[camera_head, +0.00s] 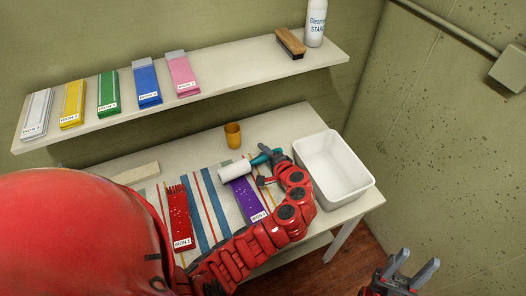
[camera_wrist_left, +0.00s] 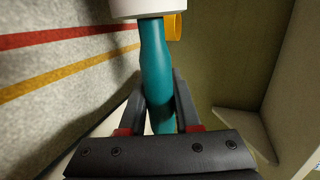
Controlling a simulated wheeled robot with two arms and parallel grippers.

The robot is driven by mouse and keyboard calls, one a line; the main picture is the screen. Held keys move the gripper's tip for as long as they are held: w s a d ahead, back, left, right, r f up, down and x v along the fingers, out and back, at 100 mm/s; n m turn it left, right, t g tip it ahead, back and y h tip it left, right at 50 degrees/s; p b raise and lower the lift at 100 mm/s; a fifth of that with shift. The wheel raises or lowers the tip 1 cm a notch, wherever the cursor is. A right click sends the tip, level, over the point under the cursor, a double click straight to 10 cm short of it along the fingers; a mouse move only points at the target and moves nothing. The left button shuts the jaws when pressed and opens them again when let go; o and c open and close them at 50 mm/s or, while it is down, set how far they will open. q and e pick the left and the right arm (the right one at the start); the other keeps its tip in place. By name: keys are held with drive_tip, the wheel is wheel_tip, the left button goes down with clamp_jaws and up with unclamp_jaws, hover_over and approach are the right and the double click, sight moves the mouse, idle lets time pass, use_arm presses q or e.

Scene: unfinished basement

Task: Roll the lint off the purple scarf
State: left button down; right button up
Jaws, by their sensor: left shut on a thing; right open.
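The purple scarf (camera_head: 246,200) lies folded on the striped cloth on the table, with light specks on it and a white label at its near end. My left gripper (camera_head: 268,168) is shut on the teal handle of the lint roller (camera_head: 236,170). The roller's white cylinder is at the far end of the purple scarf; contact with the cloth cannot be told. In the left wrist view the teal handle (camera_wrist_left: 156,75) stands between the two fingers. My right gripper (camera_head: 408,270) is open and empty at the lower right, away from the table.
A red scarf (camera_head: 178,222) with specks lies left on the striped cloth (camera_head: 206,205). A white bin (camera_head: 361,184) stands right of my left gripper, an amber cup (camera_head: 233,136) behind. The shelf (camera_head: 220,90) holds several folded coloured cloths, a brush (camera_head: 290,43) and a bottle (camera_head: 315,24).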

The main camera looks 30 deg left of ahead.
use_arm(q)
drive_tip(key=shift+s+d+b, duration=0.4)
drive_tip(key=shift+s+d, duration=0.55)
drive_tip(key=shift+d, duration=0.4)
drive_tip(key=shift+s+d+b, duration=0.4)
drive_tip(key=shift+s+d, duration=0.55)
drive_tip(key=shift+d, duration=0.35)
drive_tip(key=shift+s+d+b, duration=0.4)
drive_tip(key=shift+s+d, duration=0.55)
drive_tip(key=shift+d, duration=0.4)
drive_tip(key=shift+s+d+p, duration=0.5)
drive_tip(key=shift+s+d, duration=0.3)
drive_tip(key=shift+d, duration=0.3)
drive_tip(key=shift+s+d+r+p, duration=0.1)
drive_tip(key=shift+s+d+p, duration=0.3)
drive_tip(key=shift+d+p, duration=0.15)
drive_tip(key=shift+s+d+p, duration=0.3)
drive_tip(key=shift+s+d, duration=0.05)
drive_tip(key=shift+d, duration=0.15)
drive_tip(key=shift+w+a, duration=0.1)
drive_tip(key=shift+w+a, duration=1.5)
drive_tip(key=shift+a, duration=0.65)
drive_tip(key=shift+w+a, duration=1.5)
drive_tip(key=shift+a, duration=0.65)
drive_tip(key=shift+w+a, duration=1.5)
drive_tip(key=shift+a, duration=0.65)
drive_tip(key=shift+p, duration=0.3)
